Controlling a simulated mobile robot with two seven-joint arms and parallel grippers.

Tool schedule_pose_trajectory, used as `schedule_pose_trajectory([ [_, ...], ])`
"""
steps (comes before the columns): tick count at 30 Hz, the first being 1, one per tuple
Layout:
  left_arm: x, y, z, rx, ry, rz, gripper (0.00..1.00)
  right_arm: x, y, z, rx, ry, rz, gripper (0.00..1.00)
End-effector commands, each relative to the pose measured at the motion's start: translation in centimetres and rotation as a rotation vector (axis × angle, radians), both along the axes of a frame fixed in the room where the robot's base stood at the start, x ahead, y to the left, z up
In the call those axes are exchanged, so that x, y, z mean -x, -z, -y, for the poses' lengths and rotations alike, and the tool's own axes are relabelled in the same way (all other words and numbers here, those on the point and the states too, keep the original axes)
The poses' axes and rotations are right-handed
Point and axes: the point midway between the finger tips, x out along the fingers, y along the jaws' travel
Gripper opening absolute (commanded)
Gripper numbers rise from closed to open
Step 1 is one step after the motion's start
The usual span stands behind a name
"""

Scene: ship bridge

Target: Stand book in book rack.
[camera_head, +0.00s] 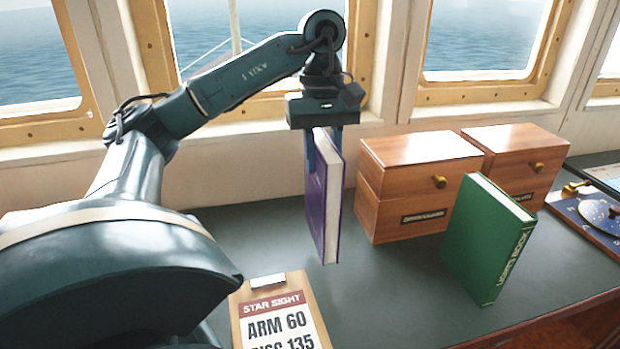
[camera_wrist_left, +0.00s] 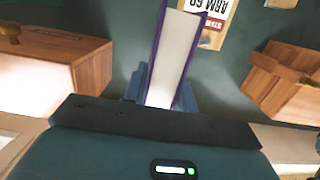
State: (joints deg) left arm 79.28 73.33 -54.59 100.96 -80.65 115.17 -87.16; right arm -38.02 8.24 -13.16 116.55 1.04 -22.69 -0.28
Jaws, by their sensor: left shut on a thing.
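A purple book (camera_head: 318,205) with white pages hangs upright below my left gripper (camera_head: 323,150). The gripper is shut on its upper edge. In the head view its lower edge appears to be above the dark desk top. In the left wrist view the book (camera_wrist_left: 172,55) sits between the fingers (camera_wrist_left: 160,92), its page edge facing the camera. A wooden slatted piece (camera_wrist_left: 285,82), which looks like the book rack, stands at the right of the left wrist view. It does not show in the head view, where my arm covers the left of the desk. My right gripper is not in view.
A green book (camera_head: 484,240) stands on the desk in front of two wooden drawer boxes (camera_head: 410,190) (camera_head: 518,160). A clipboard (camera_head: 236,305) lies at the front. A blue instrument board (camera_head: 595,217) is at the far right. Windows line the back wall.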

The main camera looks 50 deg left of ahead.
Motion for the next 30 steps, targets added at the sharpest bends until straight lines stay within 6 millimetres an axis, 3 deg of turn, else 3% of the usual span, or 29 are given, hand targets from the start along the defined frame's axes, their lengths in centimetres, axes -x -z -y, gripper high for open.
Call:
schedule_pose_trajectory([
  [1, 0.0, 1.8, 0.0, 0.001, 0.001, 0.0, 0.0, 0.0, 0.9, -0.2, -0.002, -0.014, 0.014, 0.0],
  [3, 0.0, 2.7, 0.0, 0.001, 0.001, 0.001, 0.0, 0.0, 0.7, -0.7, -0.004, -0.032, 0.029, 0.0],
  [9, 0.0, 3.7, 0.0, 0.0, 0.001, 0.001, 0.0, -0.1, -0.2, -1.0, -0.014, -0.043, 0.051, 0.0],
  [16, 0.0, 6.5, 0.0, -0.001, 0.0, 0.0, 0.0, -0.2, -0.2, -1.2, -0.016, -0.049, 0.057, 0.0],
  [28, 0.0, 7.3, 0.0, 0.0, 0.002, 0.002, 0.0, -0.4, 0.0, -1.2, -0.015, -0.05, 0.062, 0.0],
  [29, 0.0, 7.4, 0.0, 0.0, 0.002, 0.0, 0.28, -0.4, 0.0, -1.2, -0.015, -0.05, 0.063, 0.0],
  [30, 0.0, 7.3, 0.0, -0.001, 0.002, 0.001, 0.31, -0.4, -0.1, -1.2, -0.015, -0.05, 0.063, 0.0],
])
